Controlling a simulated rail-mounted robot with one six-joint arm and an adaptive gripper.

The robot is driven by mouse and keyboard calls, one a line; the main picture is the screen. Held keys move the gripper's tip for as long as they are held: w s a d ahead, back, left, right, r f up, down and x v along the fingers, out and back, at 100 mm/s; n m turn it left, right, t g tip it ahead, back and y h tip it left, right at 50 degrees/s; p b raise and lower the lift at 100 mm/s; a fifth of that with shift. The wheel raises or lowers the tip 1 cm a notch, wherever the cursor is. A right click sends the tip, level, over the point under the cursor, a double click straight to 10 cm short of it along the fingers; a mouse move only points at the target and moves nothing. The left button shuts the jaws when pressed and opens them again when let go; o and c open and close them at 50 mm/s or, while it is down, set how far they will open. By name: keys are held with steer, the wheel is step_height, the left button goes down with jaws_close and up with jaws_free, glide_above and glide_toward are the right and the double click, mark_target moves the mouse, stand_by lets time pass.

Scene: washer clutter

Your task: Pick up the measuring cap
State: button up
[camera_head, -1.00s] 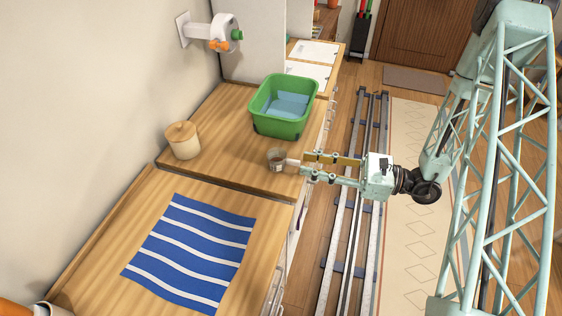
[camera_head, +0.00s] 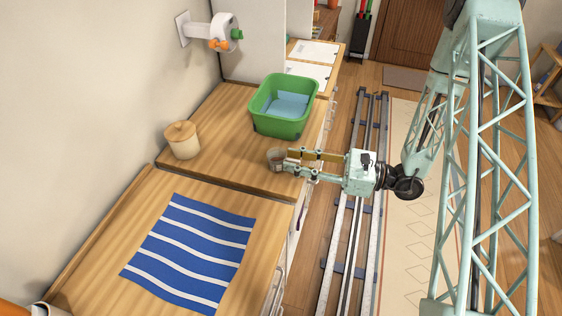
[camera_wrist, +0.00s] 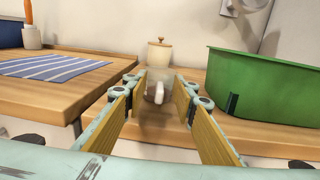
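The measuring cap (camera_head: 274,158) is a small, see-through cup standing near the right edge of the wooden counter (camera_head: 222,125). My gripper (camera_head: 288,161) reaches in from the right, open, with its fingertips at the cap. In the wrist view, the two wooden-faced fingers are apart, and the blurry, translucent measuring cap (camera_wrist: 157,78) shows between their tips with a pale handle-like part towards me. I cannot tell whether either finger touches it.
A green tub (camera_head: 265,120) of water stands behind the cap, to the right in the wrist view. A striped blue cloth (camera_head: 192,250) lies on the nearer worktop. Counter between jar and cap is clear.

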mark_target(295, 160)
steer(key=shift+c, duration=0.4)
jaws_close()
steer(key=shift+r, duration=0.15)
steer(key=shift+r+p, duration=0.35)
steer(key=shift+r, duration=1.2)
steer(key=shift+s+d+r, duration=0.1)
steer(key=shift+s, duration=0.1)
steer(key=s+d+r, duration=0.1)
steer(key=s+d, duration=0.7)
steer(key=s, duration=0.5)
steer(key=shift+d+r+p, duration=0.15)
steer(key=shift+r+p, duration=0.05)
steer(key=shift+p, duration=0.15)
steer(key=shift+d, duration=0.1)
